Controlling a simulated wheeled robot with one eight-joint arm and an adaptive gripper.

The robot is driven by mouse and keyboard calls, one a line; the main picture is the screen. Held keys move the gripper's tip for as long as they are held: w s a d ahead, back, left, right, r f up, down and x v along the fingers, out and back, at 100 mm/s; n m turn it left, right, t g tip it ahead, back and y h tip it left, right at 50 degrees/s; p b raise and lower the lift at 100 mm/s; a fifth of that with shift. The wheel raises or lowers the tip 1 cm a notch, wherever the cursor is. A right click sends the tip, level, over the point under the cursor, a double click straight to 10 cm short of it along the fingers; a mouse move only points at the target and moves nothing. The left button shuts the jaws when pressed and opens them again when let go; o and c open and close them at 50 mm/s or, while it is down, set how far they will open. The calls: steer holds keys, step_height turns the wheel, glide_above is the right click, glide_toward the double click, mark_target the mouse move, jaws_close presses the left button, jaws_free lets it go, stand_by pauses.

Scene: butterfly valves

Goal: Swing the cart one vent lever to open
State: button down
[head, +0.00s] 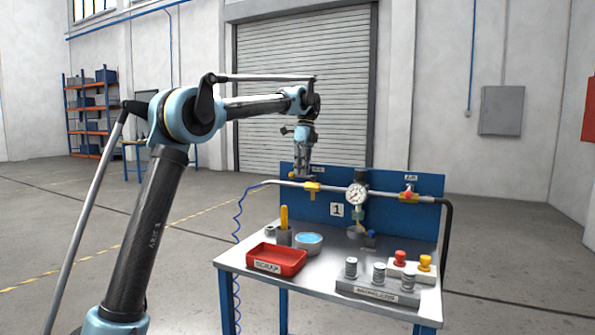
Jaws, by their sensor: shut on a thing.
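The cart (228,268) has a blue back panel (385,212) with a "1" plate. A silver pipe runs along the panel. At its left part is a yellow valve (312,187), below a small label partly hidden by my gripper. My gripper (301,175) points down from above, just at the upper left of this valve. It is shut on the yellow vent lever (293,176), which shows only as a small bit at the fingertips. The lever's exact angle is hard to tell. A red-handled valve (409,194) sits on the right part of the pipe under a label reading "AIR".
A pressure gauge (357,194) stands on the pipe between the valves. The tabletop holds a red scrap tray (276,260), a blue-topped round tin (308,243), a cup with a yellow-handled tool (284,232), and a grey block (378,292) with several metal parts. Red and yellow knobs stand at right.

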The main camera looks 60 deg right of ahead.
steer(key=c, duration=1.7)
jaws_free()
steer(key=shift+w, duration=0.15)
steer(key=shift+d+r, duration=0.2)
steer(key=shift+r, duration=0.3)
step_height(320, 180, up, 11)
steer(key=d, duration=0.2)
steer(key=shift+w+f, duration=0.15)
steer(key=shift+w, duration=0.05)
steer(key=shift+w+a, duration=0.1)
